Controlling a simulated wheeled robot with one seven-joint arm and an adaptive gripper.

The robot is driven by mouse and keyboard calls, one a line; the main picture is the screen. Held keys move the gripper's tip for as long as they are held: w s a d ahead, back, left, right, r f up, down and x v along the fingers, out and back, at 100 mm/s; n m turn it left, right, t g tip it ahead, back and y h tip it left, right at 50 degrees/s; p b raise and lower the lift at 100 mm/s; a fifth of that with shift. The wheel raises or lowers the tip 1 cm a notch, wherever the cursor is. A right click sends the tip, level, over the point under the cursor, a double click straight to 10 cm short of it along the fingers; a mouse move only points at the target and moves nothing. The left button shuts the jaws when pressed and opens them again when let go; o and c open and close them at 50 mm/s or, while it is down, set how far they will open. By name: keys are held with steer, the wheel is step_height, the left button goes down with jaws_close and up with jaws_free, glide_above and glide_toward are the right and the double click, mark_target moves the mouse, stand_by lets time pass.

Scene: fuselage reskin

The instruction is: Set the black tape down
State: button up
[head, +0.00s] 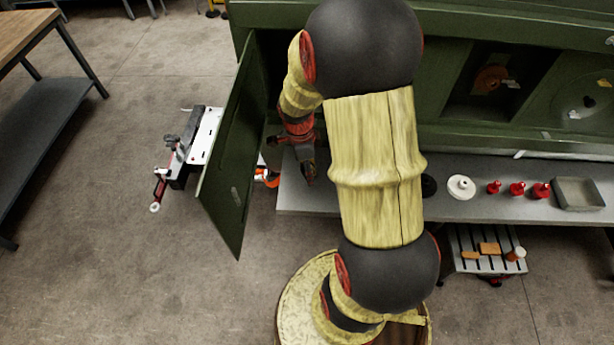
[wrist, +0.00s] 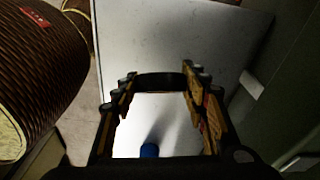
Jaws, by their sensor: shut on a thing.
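My gripper (wrist: 158,80) is shut on the black tape (wrist: 160,83), which shows as a dark curved band between the fingertips in the wrist view. A pale grey surface (wrist: 225,40) lies beyond the tape; whether the tape touches it I cannot tell. In the head view my gripper (head: 305,168) is at the left end of the grey shelf (head: 310,198), beside the open green door. The held tape cannot be made out there.
The green door (head: 228,160) stands open close to my gripper. A dark round thing (head: 429,186), a white roll (head: 461,187), several red items (head: 517,188) and a grey tray (head: 578,193) occupy the shelf's right. A blue thing (wrist: 149,150) shows between my fingers.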

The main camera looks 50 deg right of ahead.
mark_target(302, 167)
steer(key=shift+w+a+f, duration=0.1)
steer(key=shift+w+f, duration=0.05)
steer(key=shift+f, duration=0.8)
steer(key=shift+w+f, duration=0.15)
steer(key=shift+f, duration=0.8)
steer(key=shift+f+b, duration=0.15)
steer(key=shift+b, duration=0.2)
steer(key=o, duration=1.1)
steer(key=r, duration=0.4)
steer(key=r+p, duration=0.1)
steer(key=r, duration=0.3)
steer(key=w+a+r, duration=0.1)
steer(key=r, duration=0.3)
steer(key=shift+r+p, duration=0.15)
steer(key=shift+p, duration=0.15)
steer(key=shift+s, duration=0.1)
